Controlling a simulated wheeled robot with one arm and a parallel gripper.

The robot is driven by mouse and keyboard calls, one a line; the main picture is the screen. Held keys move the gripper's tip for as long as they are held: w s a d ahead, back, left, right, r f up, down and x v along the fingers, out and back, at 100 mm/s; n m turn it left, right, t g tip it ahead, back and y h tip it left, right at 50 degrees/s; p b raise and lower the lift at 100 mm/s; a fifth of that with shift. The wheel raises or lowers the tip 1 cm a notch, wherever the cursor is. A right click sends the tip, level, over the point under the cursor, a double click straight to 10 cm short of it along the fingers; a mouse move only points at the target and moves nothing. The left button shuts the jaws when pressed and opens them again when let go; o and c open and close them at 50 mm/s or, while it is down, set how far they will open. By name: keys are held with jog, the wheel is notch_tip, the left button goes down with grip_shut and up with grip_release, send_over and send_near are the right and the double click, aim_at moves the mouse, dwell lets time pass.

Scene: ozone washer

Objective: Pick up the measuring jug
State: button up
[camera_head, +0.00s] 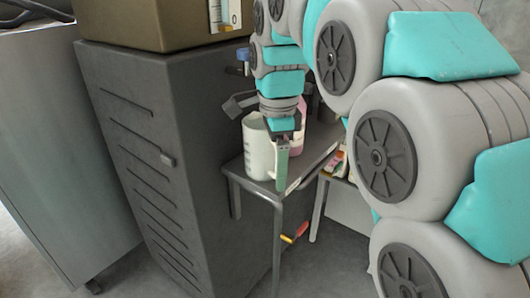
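A whitish, translucent measuring jug (257,150) stands upright on a small dark table (313,155), beside the grey cabinet. My gripper (283,168) points down at the jug's right side. One greenish-grey finger overlaps the jug's right edge in the picture. I cannot tell whether it touches the jug. The other finger is not clearly visible, so the gap between the fingers cannot be read. Part of the jug's top and right side is hidden behind my gripper.
A pink container (299,127) stands right behind my gripper on the table. A dark grey slatted cabinet (150,170) closes off the left, with a brown box (150,25) on top. Small packages (337,163) lie to the right. A red-and-yellow-handled tool (296,233) shows below the table.

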grip_shut()
dwell(0.5)
